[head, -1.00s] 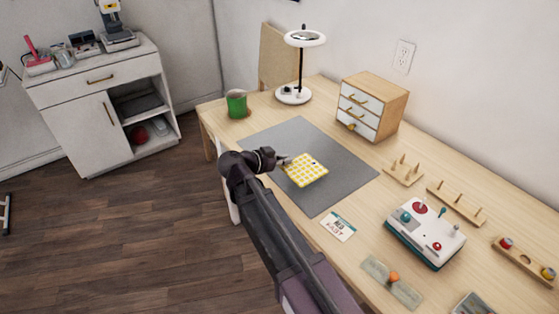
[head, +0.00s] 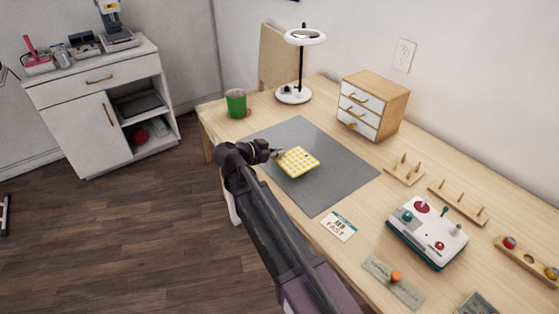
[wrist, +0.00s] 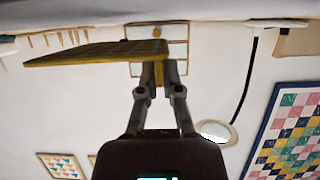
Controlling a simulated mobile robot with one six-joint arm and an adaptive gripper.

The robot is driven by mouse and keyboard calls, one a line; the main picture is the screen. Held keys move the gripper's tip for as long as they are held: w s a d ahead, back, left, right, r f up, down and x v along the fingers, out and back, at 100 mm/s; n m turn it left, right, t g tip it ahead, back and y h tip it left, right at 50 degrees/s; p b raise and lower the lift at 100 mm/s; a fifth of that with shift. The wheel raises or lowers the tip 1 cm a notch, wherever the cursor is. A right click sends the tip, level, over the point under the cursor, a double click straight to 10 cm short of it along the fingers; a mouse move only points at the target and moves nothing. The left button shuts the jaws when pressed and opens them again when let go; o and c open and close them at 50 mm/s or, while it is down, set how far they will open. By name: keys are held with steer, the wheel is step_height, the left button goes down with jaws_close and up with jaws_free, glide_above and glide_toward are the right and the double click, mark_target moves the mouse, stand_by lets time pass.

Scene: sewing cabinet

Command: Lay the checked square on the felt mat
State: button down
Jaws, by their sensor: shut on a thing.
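The yellow-and-white checked square (head: 298,162) is in my gripper (head: 275,155), flat and roughly level over the grey felt mat (head: 330,178). My gripper is shut on the square's left edge in the head view. In the wrist view the square (wrist: 95,52) appears nearly edge-on, reaching left from the fingertips (wrist: 158,75). It seems held a little above the mat, but the exact gap cannot be told. The mat lies flat on the desk and shows around the square.
A green cup (head: 236,103), a ring lamp (head: 304,38) and a small drawer box (head: 373,105) stand behind the mat. A card (head: 339,226), a white-and-teal machine (head: 427,232) and peg racks (head: 457,203) are to the right. The mat's right part is clear.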

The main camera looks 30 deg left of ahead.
steer(key=shift+f+b, duration=1.05)
steer(key=shift+f, duration=0.3)
steer(key=shift+f, duration=0.1)
steer(key=c, duration=0.8)
jaws_free()
steer(key=shift+r, duration=0.25)
steer(key=p+v, duration=0.4)
steer(key=v, duration=0.8)
steer(key=shift+f+p, duration=0.2)
steer(key=shift+p, duration=0.15)
steer(key=shift+s, duration=0.1)
